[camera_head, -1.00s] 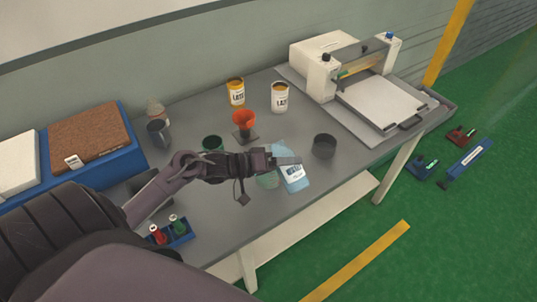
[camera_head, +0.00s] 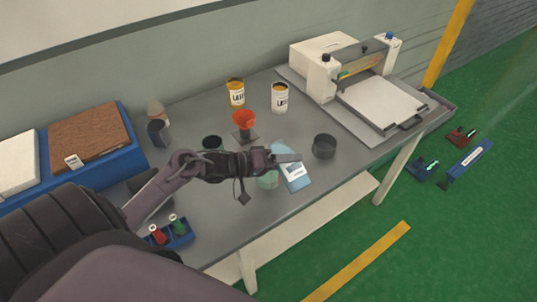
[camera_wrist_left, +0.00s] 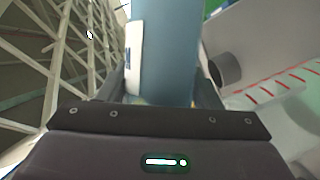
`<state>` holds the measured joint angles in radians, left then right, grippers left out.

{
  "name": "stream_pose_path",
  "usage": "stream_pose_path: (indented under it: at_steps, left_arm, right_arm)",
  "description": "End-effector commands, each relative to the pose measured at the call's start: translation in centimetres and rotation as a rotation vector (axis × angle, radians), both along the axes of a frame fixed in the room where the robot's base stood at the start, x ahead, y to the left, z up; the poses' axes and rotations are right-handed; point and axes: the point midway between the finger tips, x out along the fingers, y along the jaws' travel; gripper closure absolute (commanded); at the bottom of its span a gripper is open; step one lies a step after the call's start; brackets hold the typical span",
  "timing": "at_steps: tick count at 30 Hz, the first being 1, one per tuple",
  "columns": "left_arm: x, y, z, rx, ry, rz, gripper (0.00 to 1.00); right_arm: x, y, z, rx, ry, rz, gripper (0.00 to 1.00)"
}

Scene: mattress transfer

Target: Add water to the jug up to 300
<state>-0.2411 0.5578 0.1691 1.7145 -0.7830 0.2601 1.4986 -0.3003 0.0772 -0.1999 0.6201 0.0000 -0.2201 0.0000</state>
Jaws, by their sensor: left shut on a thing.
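A light blue bottle with a white label (camera_head: 298,179) is held over the bench, leaning, in the head view. My left gripper (camera_head: 287,158) is shut on it. In the left wrist view the blue bottle (camera_wrist_left: 170,45) stands between the two fingers. A pale green, see-through vessel (camera_head: 268,181), which looks like the jug, is just below the gripper and beside the bottle, partly hidden by my wrist. Its level and marks cannot be read in the head view. My right gripper is not in view.
A dark cup (camera_head: 324,146) stands right of the bottle. A red funnel on a stand (camera_head: 243,120), a yellow can (camera_head: 236,92) and a white can (camera_head: 280,97) stand behind. A blue rack (camera_head: 178,236) is at the front left. A press (camera_head: 345,70) fills the right end.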

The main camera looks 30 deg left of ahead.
Motion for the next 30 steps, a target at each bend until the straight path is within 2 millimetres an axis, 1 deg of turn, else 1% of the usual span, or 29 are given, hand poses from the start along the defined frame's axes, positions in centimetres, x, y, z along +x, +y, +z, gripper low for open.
stream_pose_path:
  at_steps: [5,30]
  left_arm:
    - [0.0,0.0,0.3,-0.018,0.003,0.0,0.75]
    - [0.0,0.0,-0.1,-0.086,0.032,0.001,0.75]
  right_arm:
    - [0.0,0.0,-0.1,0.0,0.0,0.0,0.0]
    - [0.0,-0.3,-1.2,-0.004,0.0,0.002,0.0]
